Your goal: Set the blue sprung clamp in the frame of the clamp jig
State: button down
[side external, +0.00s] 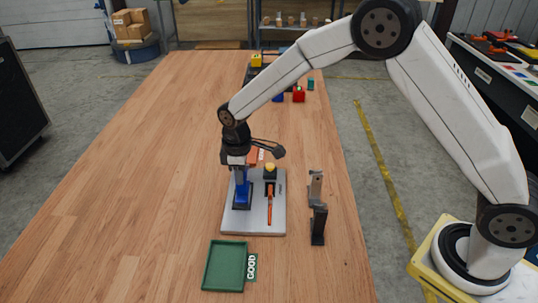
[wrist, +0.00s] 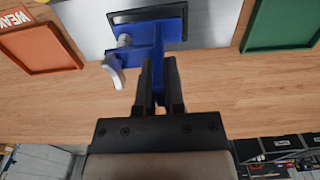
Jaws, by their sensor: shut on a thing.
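The blue sprung clamp (side external: 242,193) stands upright under my gripper (side external: 240,164) in the side view. In the wrist view my gripper (wrist: 158,75) is shut on the blue clamp (wrist: 145,52), whose grey lever (wrist: 114,70) sticks out to one side. The clamp jig (side external: 230,219) is a pale grey plate on the table. The clamp's lower end is at a dark frame (side external: 236,206) on the plate's left part, also seen in the wrist view (wrist: 120,16). I cannot tell whether the clamp is fully seated.
An orange-handled tool (side external: 270,208) with a yellow top stands right of the clamp. A green GOOD tray (side external: 224,266) lies in front; an orange WEAK tray (wrist: 40,46) lies behind the plate. A dark and tan stand (side external: 318,222) is at the right. The table's left is clear.

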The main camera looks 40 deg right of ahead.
jog(key=shift+f, duration=0.45)
dwell(0.4)
jog(key=shift+c, duration=1.2)
grip_release()
jog(key=shift+r, duration=0.1)
jog(key=shift+r, duration=4.4)
